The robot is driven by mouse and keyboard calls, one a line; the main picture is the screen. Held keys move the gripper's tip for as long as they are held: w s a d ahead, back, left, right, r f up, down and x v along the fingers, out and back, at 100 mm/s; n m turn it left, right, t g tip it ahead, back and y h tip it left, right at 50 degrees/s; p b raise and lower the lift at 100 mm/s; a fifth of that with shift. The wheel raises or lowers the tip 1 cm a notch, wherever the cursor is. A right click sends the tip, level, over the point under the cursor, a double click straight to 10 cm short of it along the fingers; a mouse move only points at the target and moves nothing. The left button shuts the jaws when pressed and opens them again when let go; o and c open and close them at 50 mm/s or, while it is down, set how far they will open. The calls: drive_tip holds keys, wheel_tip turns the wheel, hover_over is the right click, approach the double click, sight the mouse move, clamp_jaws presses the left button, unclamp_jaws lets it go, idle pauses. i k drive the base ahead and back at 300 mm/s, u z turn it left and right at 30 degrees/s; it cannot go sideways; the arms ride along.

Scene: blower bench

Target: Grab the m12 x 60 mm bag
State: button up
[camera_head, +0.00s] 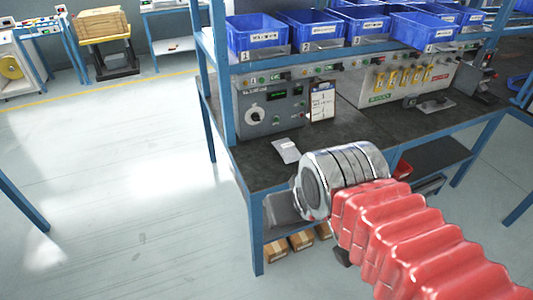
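A small pale bag or packet (286,150) lies flat on the dark bench top (250,165), near its front left edge. Its label is too small to read, so I cannot tell whether it is the M12 x 60 mm bag. My arm, with red bellows and a silver wrist section, reaches in from the lower right. The wrist is just to the right of and below the packet in the picture. My gripper's fingers do not show, and I see nothing held.
Blue bins (257,35) stand on the shelf above the bench. A control panel (270,103) and a clipboard (322,101) are at the back of the bench. A blue bench post (220,75) rises left of the packet. Cardboard boxes (276,250) sit below.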

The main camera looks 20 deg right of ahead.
sight(288, 149)
drive_tip(key=u, duration=0.35)
drive_tip(key=i, duration=1)
drive_tip(key=u, duration=0.05)
